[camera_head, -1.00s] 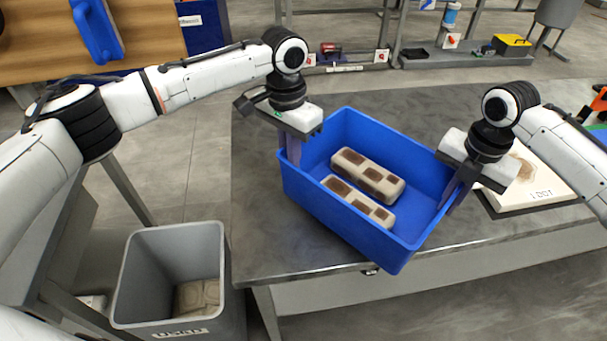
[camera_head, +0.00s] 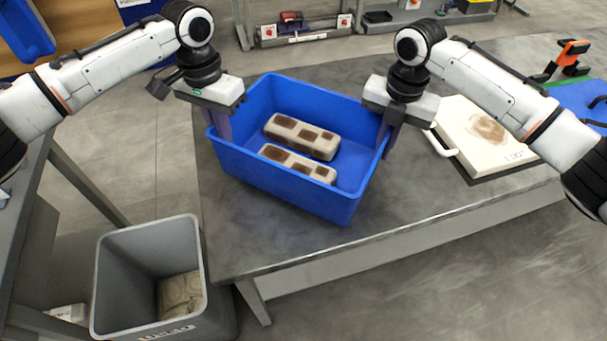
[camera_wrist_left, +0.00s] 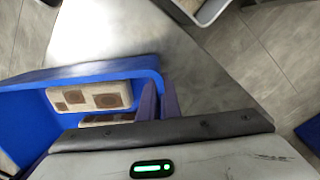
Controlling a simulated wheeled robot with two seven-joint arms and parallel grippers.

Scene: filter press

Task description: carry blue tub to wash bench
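The blue tub (camera_head: 265,180) is over the left part of the grey metal table; I cannot tell whether it touches the top. Two pale blocks with brown square patches, a rear one (camera_head: 302,137) and a front one (camera_head: 298,164), lie inside. My left gripper (camera_head: 222,128) is shut on the tub's left end wall. In the left wrist view its fingers (camera_wrist_left: 159,100) straddle the tub's rim (camera_wrist_left: 95,73). My right gripper (camera_head: 388,140) is shut on the right end wall. Its fingertips are partly hidden. I cannot tell which surface is the wash bench.
A white board with a handle (camera_head: 485,135) lies to the right. A grey bin (camera_head: 150,285) stands on the floor at the lower left. A wooden-topped bench (camera_head: 75,25) is at the upper left.

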